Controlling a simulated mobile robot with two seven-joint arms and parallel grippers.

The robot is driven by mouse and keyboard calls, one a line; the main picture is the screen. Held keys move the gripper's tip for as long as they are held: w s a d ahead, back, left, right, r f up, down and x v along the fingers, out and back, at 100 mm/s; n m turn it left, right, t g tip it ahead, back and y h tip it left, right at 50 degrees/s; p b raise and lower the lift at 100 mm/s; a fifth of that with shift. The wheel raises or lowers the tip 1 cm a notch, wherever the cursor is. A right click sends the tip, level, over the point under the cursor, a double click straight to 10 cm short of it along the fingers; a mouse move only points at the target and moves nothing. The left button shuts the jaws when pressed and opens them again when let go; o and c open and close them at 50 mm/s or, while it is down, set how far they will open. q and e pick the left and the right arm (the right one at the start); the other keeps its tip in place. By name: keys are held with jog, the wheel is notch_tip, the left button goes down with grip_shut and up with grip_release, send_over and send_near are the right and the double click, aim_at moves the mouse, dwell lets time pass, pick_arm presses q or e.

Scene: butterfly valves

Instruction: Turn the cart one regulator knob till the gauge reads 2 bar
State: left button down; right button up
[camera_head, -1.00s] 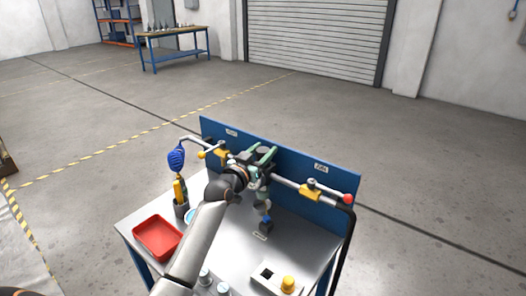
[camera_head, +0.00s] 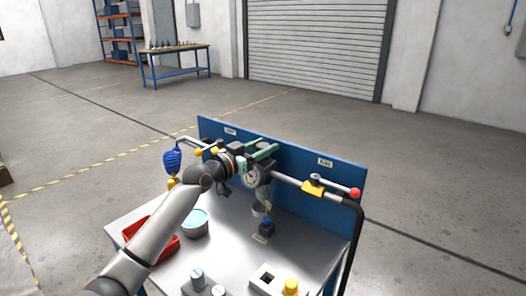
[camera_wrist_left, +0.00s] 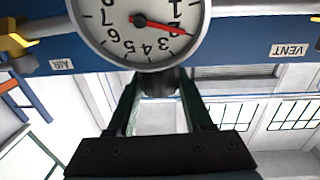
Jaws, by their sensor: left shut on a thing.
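The pressure gauge (camera_head: 252,179) hangs on the pipe in front of the cart's blue back panel. In the left wrist view its white dial (camera_wrist_left: 140,32) is upside down, and the red needle lies at about the 2. My left gripper (camera_head: 264,151) is at the regulator above the gauge, with green fingers. In the left wrist view the fingers (camera_wrist_left: 158,100) are shut on the dark regulator knob (camera_wrist_left: 157,83), which sits between them. In the head view the knob is mostly hidden by the fingers. My right gripper is not in view.
A yellow-handled valve (camera_head: 313,187) and a red end (camera_head: 354,193) are on the pipe to the right. A blue item (camera_head: 172,159) hangs at left. A red tray (camera_head: 165,247), a blue-topped container (camera_head: 195,222) and a yellow knob (camera_head: 291,286) are on the cart top.

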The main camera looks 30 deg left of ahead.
pick_arm(q)
jog(key=shift+r, duration=0.15)
jog(key=shift+c, duration=1.5)
grip_release()
jog(key=s+a+b, duration=0.1)
jog(key=s+a, duration=0.1)
jog(key=s, duration=1)
jog(key=shift+s+b, duration=0.2)
jog(key=shift+b, duration=0.15)
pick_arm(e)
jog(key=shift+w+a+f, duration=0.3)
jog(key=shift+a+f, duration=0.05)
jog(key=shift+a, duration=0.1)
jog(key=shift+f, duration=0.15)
